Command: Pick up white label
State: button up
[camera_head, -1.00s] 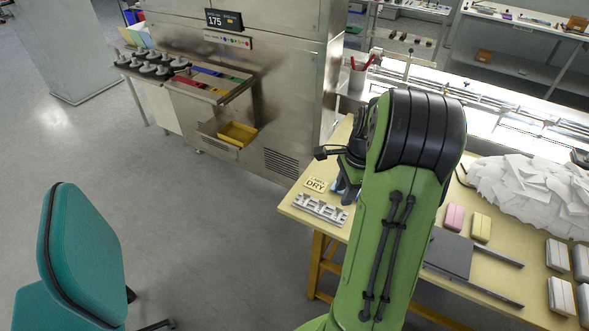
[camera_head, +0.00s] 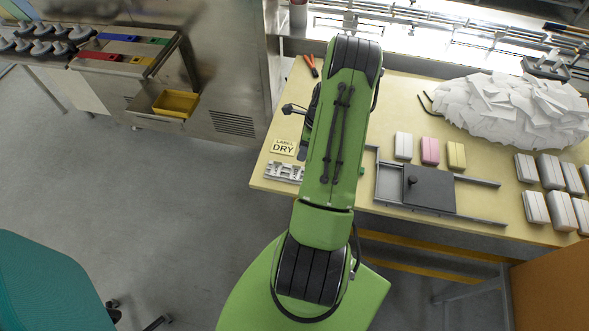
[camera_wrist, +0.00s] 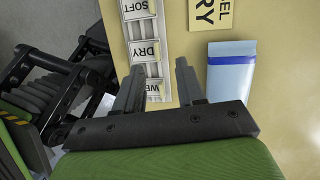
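A pale label rack (camera_wrist: 150,45) with slots marked SOFT, DRY and a partly covered third word runs down the wrist view. It also shows at the table's left edge in the head view (camera_head: 285,172). Small pale pieces stand in its slots, but I cannot tell which is the white label. My gripper (camera_wrist: 159,66) is open, with nothing seen between its fingers. Its fingertips reach over the lower part of the rack, one on each side in the picture; contact cannot be told. In the head view my arm hides most of the gripper.
A cream LABEL DRY card (camera_head: 283,147) lies beside the rack. A light-blue packet (camera_wrist: 231,72) lies right of the right finger. Red-handled pliers (camera_head: 311,66), a grey sliding plate (camera_head: 428,190) and a heap of white sheets (camera_head: 510,108) are on the table (camera_head: 400,95).

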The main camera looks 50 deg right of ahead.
aim_at(296, 168)
jog(key=x, duration=0.6)
jog(key=shift+a, duration=0.25)
jog(key=shift+s, duration=0.15)
grip_shut()
